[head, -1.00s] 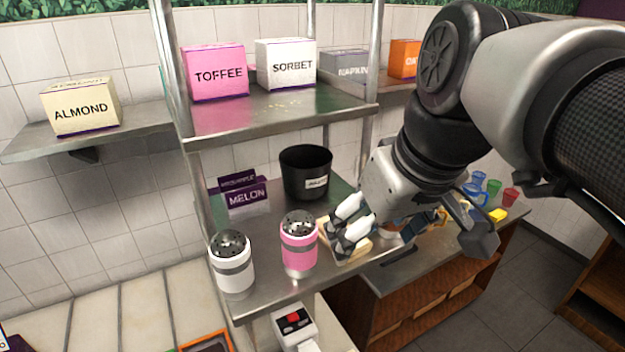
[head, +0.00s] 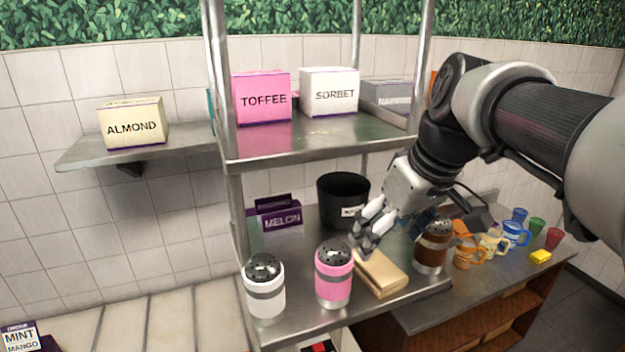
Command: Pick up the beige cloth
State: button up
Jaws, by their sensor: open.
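The beige cloth (head: 382,274) looks like a flat folded pad. It lies on the lower metal shelf between the pink shaker and the brown shaker. My gripper (head: 366,238) is open and empty, tilted down to the left, at the cloth's back left end. In the picture its fingertips overlap the cloth's far edge; I cannot tell whether they touch it.
A white shaker (head: 264,290) and a pink shaker (head: 333,275) stand left of the cloth, a brown shaker (head: 432,248) right. A black bin (head: 342,198) and a MELON box (head: 281,217) stand behind. The upper shelf (head: 320,142) hangs above. Several mugs (head: 468,252) stand further right.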

aim_at(375, 261)
jog(key=x, duration=0.5)
jog(key=shift+s+d+f, duration=0.1)
jog(key=shift+s+f, duration=0.2)
jog(key=shift+f, duration=0.15)
jog(key=shift+w+f, duration=0.3)
jog(key=shift+f, duration=0.2)
jog(key=shift+s, duration=0.1)
jog(key=shift+f, duration=0.2)
jog(key=c, duration=1.1)
